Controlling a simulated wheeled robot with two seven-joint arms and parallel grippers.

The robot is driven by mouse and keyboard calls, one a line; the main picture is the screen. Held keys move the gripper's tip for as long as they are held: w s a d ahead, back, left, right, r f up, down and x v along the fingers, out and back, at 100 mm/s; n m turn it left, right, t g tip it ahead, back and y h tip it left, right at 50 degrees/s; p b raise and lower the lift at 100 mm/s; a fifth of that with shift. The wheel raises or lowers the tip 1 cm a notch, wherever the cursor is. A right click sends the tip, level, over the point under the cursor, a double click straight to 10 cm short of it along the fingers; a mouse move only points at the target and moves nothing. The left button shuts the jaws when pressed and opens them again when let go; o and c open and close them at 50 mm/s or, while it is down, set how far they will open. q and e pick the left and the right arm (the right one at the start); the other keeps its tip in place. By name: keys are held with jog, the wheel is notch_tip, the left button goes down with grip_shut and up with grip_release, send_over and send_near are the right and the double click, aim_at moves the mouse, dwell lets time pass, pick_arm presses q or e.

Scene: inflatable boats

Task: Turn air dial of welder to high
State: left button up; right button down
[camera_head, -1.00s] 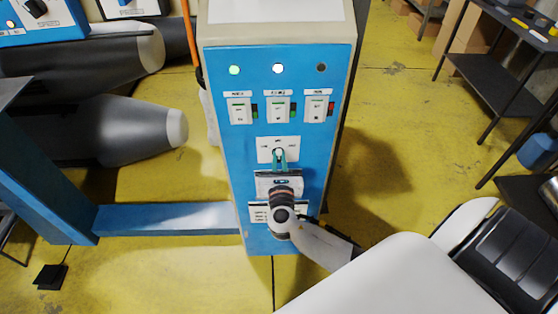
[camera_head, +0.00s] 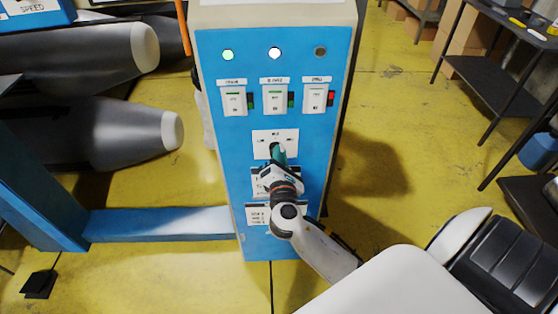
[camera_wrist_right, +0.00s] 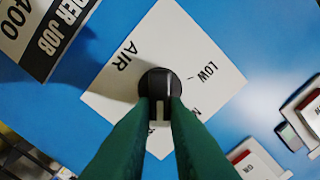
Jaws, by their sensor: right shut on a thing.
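The welder is a tall cabinet with a blue front panel (camera_head: 219,165) in the middle of the head view. Its air dial is a round black knob (camera_wrist_right: 159,84) with a light pointer mark, on a white plate (camera_wrist_right: 128,42) lettered AIR and LOW. A further label beginning with M is partly covered. My right gripper (camera_wrist_right: 159,105) has its green fingers shut on the two sides of the knob. The mark points down the wrist picture between the fingers, which hide the plate there. In the head view the right gripper (camera_head: 277,153) covers the dial. My left gripper is not in view.
Several switches (camera_head: 274,97) sit above the dial, under a green lamp (camera_head: 228,55), a white lamp (camera_head: 274,53) and a dark one. A blue beam (camera_head: 160,222) meets the cabinet's left side. Grey inflatable tubes (camera_head: 85,130) lie left; black shelving (camera_head: 480,75) stands right.

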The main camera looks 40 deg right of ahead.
jog(key=shift+s+f+m+b, duration=0.1)
jog(key=shift+f+m+b, duration=0.1)
jog(key=shift+m+b, duration=0.75)
jog(key=shift+m, duration=0.45)
jog(key=c, duration=1.4)
grip_release()
jog(key=shift+c, duration=0.2)
jog(key=shift+r, duration=0.1)
jog(key=b+v, duration=0.1)
jog(key=v, duration=1.1)
jog(key=shift+b, duration=0.4)
jog(key=shift+d, duration=0.15)
